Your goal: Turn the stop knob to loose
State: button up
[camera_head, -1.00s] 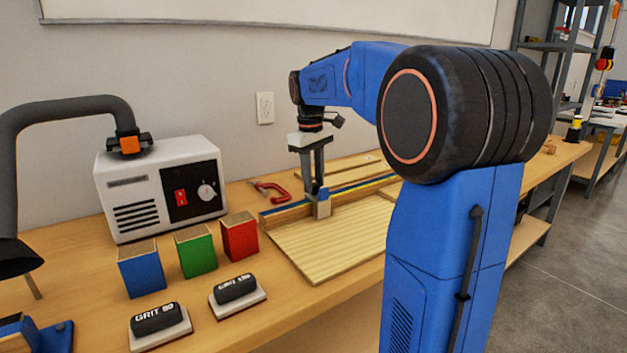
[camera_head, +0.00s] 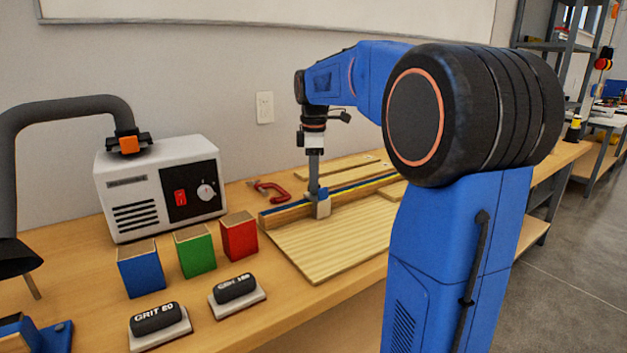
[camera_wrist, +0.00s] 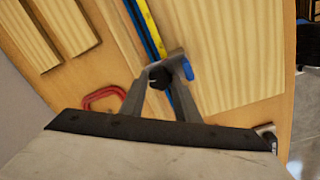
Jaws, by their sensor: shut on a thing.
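The stop (camera_head: 322,209) is a pale grey block on the wooden fence with the blue rail and yellow scale. In the wrist view, its dark knob (camera_wrist: 159,79) sits between my fingertips, with a grey part of the stop (camera_wrist: 176,62) and a blue piece (camera_wrist: 188,69) beside it. My gripper (camera_head: 314,186) points straight down and is shut on the knob. The wrist view shows a finger on each side of my gripper (camera_wrist: 160,80). In the head view the fingers line up edge-on and hide the knob. No loose or tight marking is readable.
A red clamp (camera_head: 269,191) lies left of the fence. A pale wooden board (camera_head: 325,250) lies in front.

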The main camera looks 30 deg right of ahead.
jog(key=shift+n, duration=0.3)
jog(key=o, duration=0.8)
jog(key=r, duration=1.1)
jog(key=s+r, duration=0.1)
jog(key=r, duration=0.5)
jog(key=shift+a+r, duration=0.2)
jog(key=shift+a, duration=0.1)
jog(key=shift+s, duration=0.15)
